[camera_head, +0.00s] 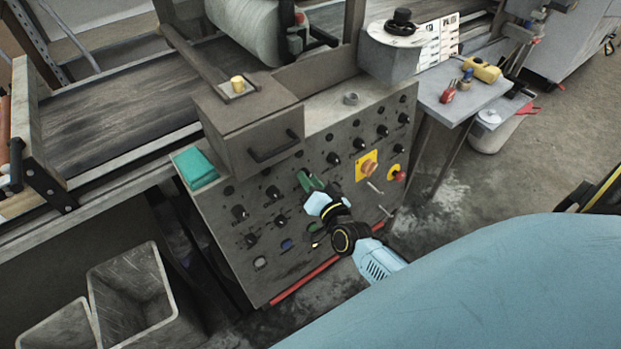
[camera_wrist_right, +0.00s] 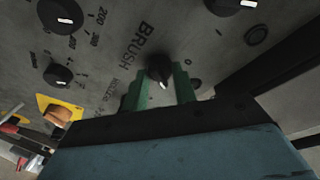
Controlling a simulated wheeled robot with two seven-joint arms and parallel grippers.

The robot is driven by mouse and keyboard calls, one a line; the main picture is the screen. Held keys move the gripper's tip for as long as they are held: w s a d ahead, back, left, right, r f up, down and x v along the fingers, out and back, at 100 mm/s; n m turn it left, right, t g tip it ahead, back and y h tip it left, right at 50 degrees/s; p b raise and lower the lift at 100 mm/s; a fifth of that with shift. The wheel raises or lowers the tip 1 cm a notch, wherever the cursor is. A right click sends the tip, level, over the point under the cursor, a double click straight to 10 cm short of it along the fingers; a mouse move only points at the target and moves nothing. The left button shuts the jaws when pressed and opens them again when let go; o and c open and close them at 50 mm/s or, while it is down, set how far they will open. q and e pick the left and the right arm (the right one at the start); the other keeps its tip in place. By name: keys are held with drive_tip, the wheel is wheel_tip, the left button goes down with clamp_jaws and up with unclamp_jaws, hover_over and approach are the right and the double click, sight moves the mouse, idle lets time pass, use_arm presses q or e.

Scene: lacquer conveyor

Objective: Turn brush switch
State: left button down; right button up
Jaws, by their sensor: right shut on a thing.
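The brush switch (camera_wrist_right: 158,66) is a black rotary knob with a white pointer mark, next to the printed word BRUSH on the grey control panel (camera_head: 222,212). My right gripper (camera_head: 307,180) reaches the panel's middle from the lower right. In the right wrist view its green fingers (camera_wrist_right: 160,84) are on both sides of the brush switch, shut on it. In the head view the fingers cover the switch. My left gripper is not in view.
Other black knobs (camera_wrist_right: 60,14) surround the switch. A drawer box (camera_head: 250,125) with a handle juts out above left. A teal block (camera_head: 195,166) lies on the panel's top left edge. Grey bins (camera_head: 132,292) stand lower left.

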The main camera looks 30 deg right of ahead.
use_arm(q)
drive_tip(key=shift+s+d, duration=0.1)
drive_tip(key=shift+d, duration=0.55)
use_arm(e)
drive_tip(key=o, duration=1)
drive_tip(key=shift+c, duration=0.2)
use_arm(q)
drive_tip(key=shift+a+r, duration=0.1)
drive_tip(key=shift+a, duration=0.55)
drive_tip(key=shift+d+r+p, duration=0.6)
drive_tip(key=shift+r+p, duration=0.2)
drive_tip(key=shift+p, duration=0.05)
use_arm(e)
drive_tip(key=s+a+r, duration=0.1)
drive_tip(key=s, duration=1.2)
drive_tip(key=shift+s, duration=0.15)
